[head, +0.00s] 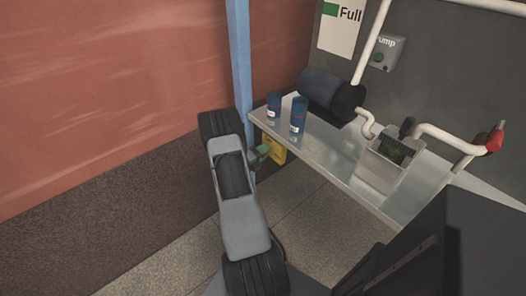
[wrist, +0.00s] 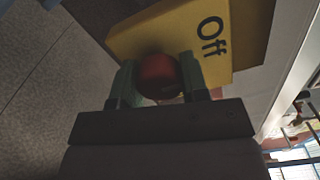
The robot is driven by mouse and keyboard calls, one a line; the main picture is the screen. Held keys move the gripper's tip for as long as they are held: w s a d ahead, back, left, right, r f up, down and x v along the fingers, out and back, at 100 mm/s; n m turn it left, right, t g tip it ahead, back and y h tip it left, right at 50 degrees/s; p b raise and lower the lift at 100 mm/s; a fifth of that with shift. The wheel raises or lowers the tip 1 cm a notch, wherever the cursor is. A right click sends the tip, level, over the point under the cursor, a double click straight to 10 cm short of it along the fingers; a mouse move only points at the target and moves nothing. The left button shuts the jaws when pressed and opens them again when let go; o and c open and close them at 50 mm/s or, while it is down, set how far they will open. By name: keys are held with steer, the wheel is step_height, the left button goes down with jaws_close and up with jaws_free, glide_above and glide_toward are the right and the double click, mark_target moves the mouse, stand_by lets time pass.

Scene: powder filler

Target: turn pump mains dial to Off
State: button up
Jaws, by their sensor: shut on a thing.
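The pump mains dial is a round red knob (wrist: 157,80) on a yellow panel (wrist: 190,25) in the wrist view. The black word "Off" stands on the panel to the knob's upper right and appears turned sideways. My gripper (wrist: 159,70) has its two green fingers on either side of the knob and is shut on it. No pointer mark shows on the knob, so its setting cannot be read. In the head view the yellow panel (head: 275,152) sits low, under the table's left end, beside my gripper (head: 263,150). The knob is hidden there.
A metal table (head: 330,150) carries two blue cans (head: 298,116), a dark cylinder (head: 330,94) and a grey box (head: 388,168) with white pipes. A blue post (head: 241,60) stands just behind my arm. Floor is clear below the table.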

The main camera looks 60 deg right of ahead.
steer(key=shift+f, duration=0.1)
stand_by(0.3)
steer(key=o, duration=0.9)
steer(key=shift+o, duration=0.2)
steer(key=v, duration=1.3)
steer(key=shift+a, duration=0.35)
steer(key=shift+w, duration=0.15)
